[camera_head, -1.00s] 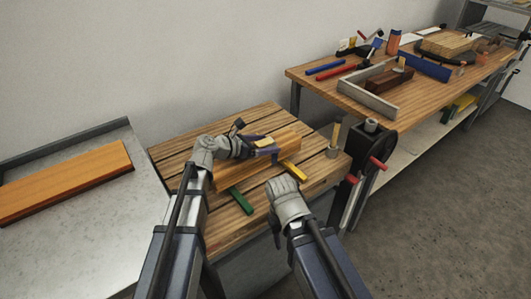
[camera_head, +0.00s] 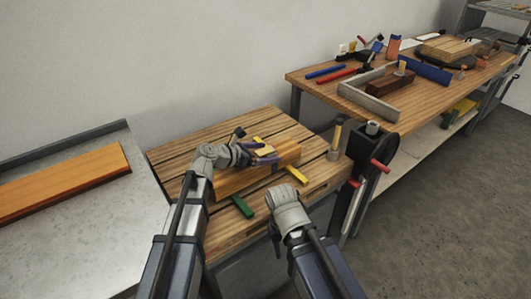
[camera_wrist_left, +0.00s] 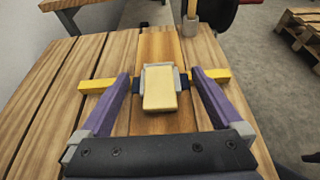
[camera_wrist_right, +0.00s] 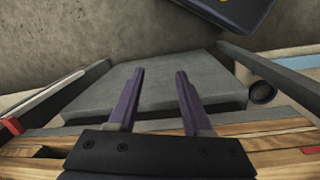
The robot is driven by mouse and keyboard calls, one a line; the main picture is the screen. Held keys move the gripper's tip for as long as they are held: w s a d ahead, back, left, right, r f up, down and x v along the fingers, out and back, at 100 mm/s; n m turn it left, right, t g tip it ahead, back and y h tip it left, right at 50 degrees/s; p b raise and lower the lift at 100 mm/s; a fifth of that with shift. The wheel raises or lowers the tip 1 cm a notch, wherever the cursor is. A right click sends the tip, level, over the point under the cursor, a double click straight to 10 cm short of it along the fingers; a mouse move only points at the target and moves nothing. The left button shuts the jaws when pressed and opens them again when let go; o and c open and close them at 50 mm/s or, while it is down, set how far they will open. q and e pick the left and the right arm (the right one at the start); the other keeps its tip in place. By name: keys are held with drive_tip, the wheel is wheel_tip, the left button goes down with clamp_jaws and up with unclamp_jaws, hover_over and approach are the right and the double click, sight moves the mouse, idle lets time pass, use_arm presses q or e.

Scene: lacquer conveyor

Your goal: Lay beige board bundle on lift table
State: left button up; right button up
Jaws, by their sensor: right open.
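The board bundle (camera_head: 284,155), light brown wood with a dark strap and a cream block (camera_wrist_left: 160,92) on top, is over the slatted wooden table (camera_head: 185,147), which I take as the lift table. A yellow strip (camera_head: 298,174) and a green strip (camera_head: 243,207) stick out beside it. Whether it bears fully on them I cannot tell. My right gripper (camera_wrist_right: 160,72) is open and empty, near the table's front edge.
A metal surface (camera_head: 105,225) with an orange-brown board (camera_head: 60,182) is at left. A hand wheel (camera_head: 378,150) with red handles and an upright wooden-handled tool (camera_head: 336,135) stand at the table's right. A workbench (camera_head: 435,100) behind holds several tools.

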use_arm(q)
drive_tip(key=shift+s+a+r+p, duration=0.1)
drive_tip(key=shift+a+r+p, duration=0.05)
drive_tip(key=shift+r+p, duration=0.25)
drive_tip(key=p+v, duration=0.4)
drive_tip(key=v, duration=0.7)
drive_tip(key=shift+s+a+f, duration=0.1)
drive_tip(key=shift+s+a, duration=0.1)
drive_tip(key=shift+a, duration=0.05)
